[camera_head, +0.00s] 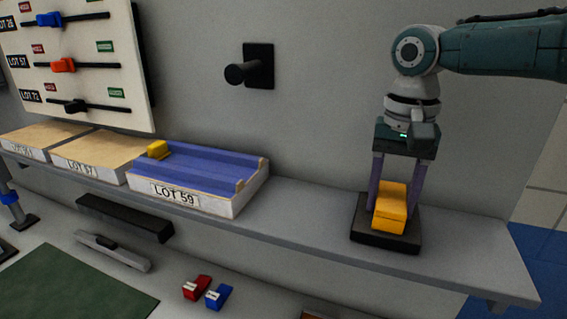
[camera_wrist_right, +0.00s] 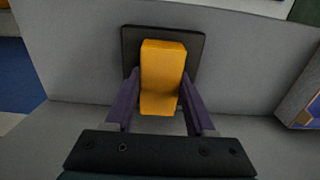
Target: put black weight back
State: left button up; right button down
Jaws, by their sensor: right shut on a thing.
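A black square slab (camera_head: 372,234) lies on the right part of the grey shelf, with a yellow block (camera_head: 390,207) upright on its top. This slab is the thing that best fits the black weight; I cannot tell whether block and slab are one piece. My right gripper (camera_head: 393,203) reaches down from above, its purple fingers on both sides of the yellow block and shut on it. In the right wrist view the yellow block (camera_wrist_right: 163,80) stands between the fingers, with the slab (camera_wrist_right: 194,48) behind it. My left gripper is not in view.
The grey shelf (camera_head: 305,215) is clear between the slab and the LOT 59 tray (camera_head: 215,205), which holds a blue-purple panel. A black wall peg (camera_head: 262,67) sticks out above. A slider board (camera_head: 90,85) hangs left. Red (camera_head: 197,287) and blue (camera_head: 218,297) pieces lie below.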

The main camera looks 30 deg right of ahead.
jog(key=shift+w+r, duration=0.1)
jog(key=c, duration=0.7)
grip_release()
jog(key=shift+f, duration=0.2)
jog(key=o, duration=0.5)
jog(key=shift+c, duration=0.2)
jog(key=shift+r, duration=0.1)
